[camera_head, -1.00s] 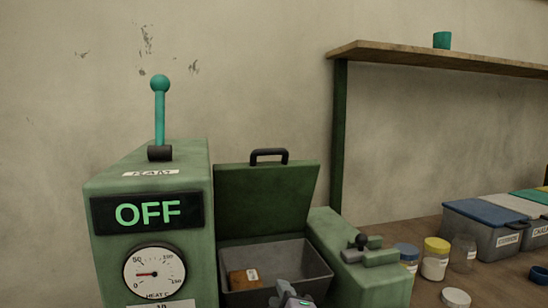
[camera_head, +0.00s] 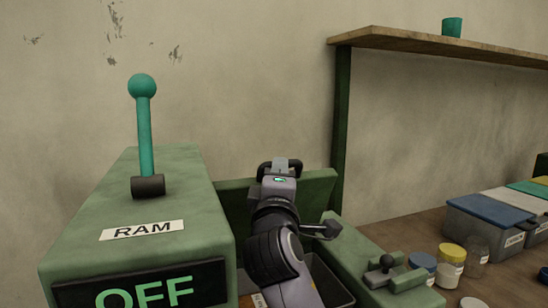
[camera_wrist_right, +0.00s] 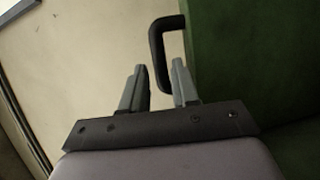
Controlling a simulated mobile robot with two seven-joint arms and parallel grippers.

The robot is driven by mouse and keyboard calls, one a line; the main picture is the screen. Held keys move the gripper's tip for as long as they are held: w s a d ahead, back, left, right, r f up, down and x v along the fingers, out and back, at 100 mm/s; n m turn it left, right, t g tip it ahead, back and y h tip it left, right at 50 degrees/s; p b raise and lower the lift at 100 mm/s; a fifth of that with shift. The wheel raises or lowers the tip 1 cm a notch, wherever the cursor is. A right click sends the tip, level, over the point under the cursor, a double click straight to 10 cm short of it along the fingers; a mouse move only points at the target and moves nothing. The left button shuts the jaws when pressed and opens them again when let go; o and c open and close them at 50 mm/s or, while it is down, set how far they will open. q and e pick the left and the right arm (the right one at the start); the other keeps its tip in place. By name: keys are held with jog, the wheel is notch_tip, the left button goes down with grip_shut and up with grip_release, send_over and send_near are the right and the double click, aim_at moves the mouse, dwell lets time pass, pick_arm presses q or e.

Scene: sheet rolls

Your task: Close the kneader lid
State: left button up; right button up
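The kneader lid (camera_head: 322,189) is green and stands open, tilted up at the back of the grey kneader trough (camera_head: 331,284). Its black handle (camera_head: 264,172) is on the lid's top edge. My right gripper (camera_head: 280,166) is up at the handle, and my arm hides much of the lid and trough. In the right wrist view the fingers of my right gripper (camera_wrist_right: 159,72) are apart, with the bar of the handle (camera_wrist_right: 157,48) showing in line with the gap between them. Contact cannot be told. My left gripper is not in view.
The green RAM housing (camera_head: 120,205) with an upright teal lever (camera_head: 144,125) stands left of the lid. A green side block with a small black-knobbed lever (camera_head: 386,263) is right of the trough. Jars (camera_head: 452,262) and lidded bins (camera_head: 490,222) stand farther right.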

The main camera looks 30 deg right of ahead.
jog(key=shift+p+x, duration=0.55)
jog(key=shift+x, duration=2.5)
grip_shut()
